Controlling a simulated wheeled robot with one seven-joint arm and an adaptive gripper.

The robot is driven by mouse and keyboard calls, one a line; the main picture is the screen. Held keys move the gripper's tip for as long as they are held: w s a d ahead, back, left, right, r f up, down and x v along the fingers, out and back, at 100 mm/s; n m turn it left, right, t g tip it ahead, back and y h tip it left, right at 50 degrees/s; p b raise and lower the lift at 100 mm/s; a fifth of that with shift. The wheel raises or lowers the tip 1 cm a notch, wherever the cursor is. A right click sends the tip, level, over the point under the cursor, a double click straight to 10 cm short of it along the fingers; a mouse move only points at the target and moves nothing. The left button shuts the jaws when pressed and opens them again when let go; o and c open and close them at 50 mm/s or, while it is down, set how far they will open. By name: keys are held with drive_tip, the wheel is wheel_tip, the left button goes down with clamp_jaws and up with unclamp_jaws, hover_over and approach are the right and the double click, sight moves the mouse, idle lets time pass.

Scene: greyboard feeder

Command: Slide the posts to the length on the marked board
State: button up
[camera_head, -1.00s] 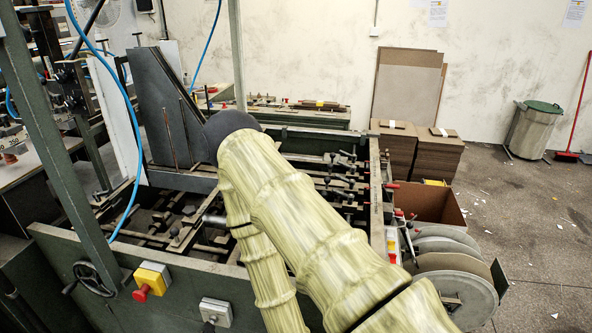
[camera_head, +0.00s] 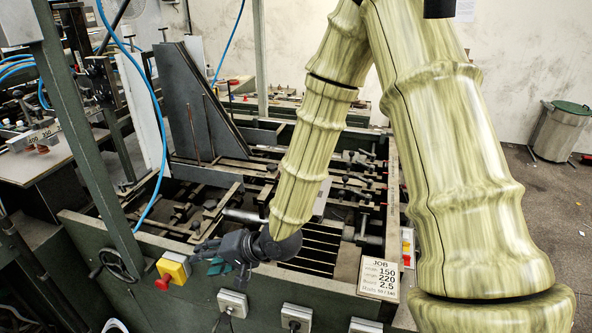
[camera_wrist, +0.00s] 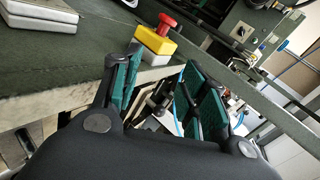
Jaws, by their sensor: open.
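A white card (camera_head: 379,277) headed JOB stands at the front right of the feeder frame and reads 150, 220 and 2.5; its lowest line is too small to be sure of. Thin upright rods (camera_head: 191,132) stand by the tall dark plates. Short dark-knobbed posts (camera_head: 362,228) sit among the feeder's rails; I cannot tell which ones the task means. My gripper (camera_head: 210,262) is open and empty by the feeder's front edge, close to the yellow box with the red button (camera_head: 173,268). In the wrist view its teal-padded fingers (camera_wrist: 160,82) are apart, with that box beyond them.
The green front wall (camera_head: 255,283) of the feeder carries grey switch boxes (camera_head: 232,302) and a handwheel (camera_head: 116,264). A green upright (camera_head: 88,150) and a blue hose (camera_head: 150,120) stand at the left. Rails and rods crowd the feeder's inside.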

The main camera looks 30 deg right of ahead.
drive_tip(key=w+r, duration=0.1)
drive_tip(key=w+d+r, duration=0.1)
drive_tip(key=w+r, duration=0.1)
drive_tip(key=shift+w+d+r, duration=0.3)
drive_tip(key=shift+d+r, duration=0.05)
drive_tip(key=w+d+m+g+h, duration=0.1)
drive_tip(key=w+d+m+h, duration=0.15)
drive_tip(key=w+d, duration=0.65)
drive_tip(key=w+d+m+h, duration=0.1)
drive_tip(key=w+d+h, duration=0.35)
drive_tip(key=d, duration=0.75)
drive_tip(key=w+d+r+m+g+b, duration=0.1)
drive_tip(key=d+r+g, duration=0.25)
drive_tip(key=d, duration=0.45)
drive_tip(key=w+d+r+g+b, duration=0.1)
drive_tip(key=w+d+r+g, duration=0.1)
drive_tip(key=d+r, duration=0.45)
drive_tip(key=shift+w+d+f+p, duration=0.2)
drive_tip(key=shift+f+p, duration=0.45)
drive_tip(key=shift+f, duration=1.35)
drive_tip(key=shift+w+a+f+p, duration=0.1)
drive_tip(key=shift+w+f+p, duration=0.4)
drive_tip(key=shift+f, duration=1.5)
drive_tip(key=shift+w+d+f+p, duration=0.1)
drive_tip(key=shift+f+p, duration=0.7)
drive_tip(key=shift+f, duration=1.2)
drive_tip(key=shift+c, duration=0.4)
clamp_jaws()
